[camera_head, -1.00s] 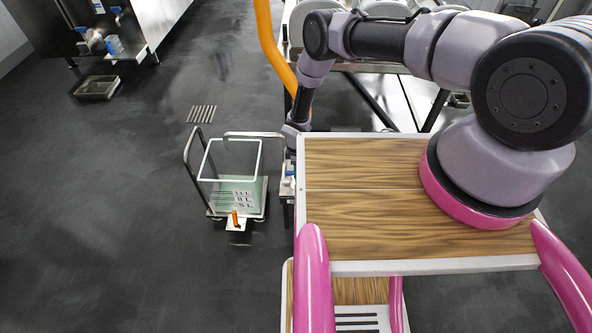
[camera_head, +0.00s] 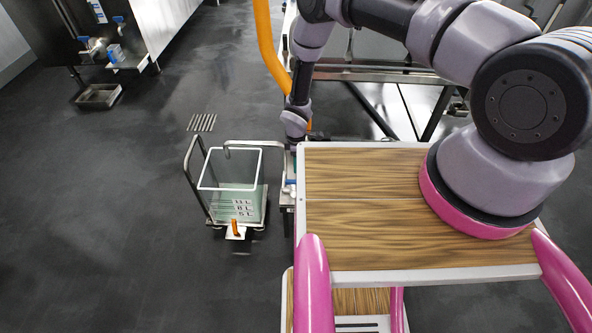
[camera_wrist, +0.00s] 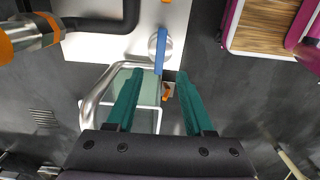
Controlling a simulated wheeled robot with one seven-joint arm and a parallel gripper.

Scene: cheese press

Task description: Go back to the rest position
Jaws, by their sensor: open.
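My gripper (camera_wrist: 159,78) shows in the wrist view with its two green fingers spread and nothing held between them. A blue lever handle (camera_wrist: 161,50) on a round metal fitting lies just beyond the fingertips, apart from them as far as I can tell. In the head view, my arm reaches down past the left edge of my wooden top, and the gripper is mostly hidden there. A blue handle (camera_head: 290,184) shows beside that edge.
A clear container (camera_head: 232,185) with volume marks stands on a small trolley (camera_head: 192,178) left of the arm. The trolley's rail (camera_wrist: 97,100) passes close left of the fingers. An orange tube (camera_head: 265,45) hangs near the arm. Open floor lies left.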

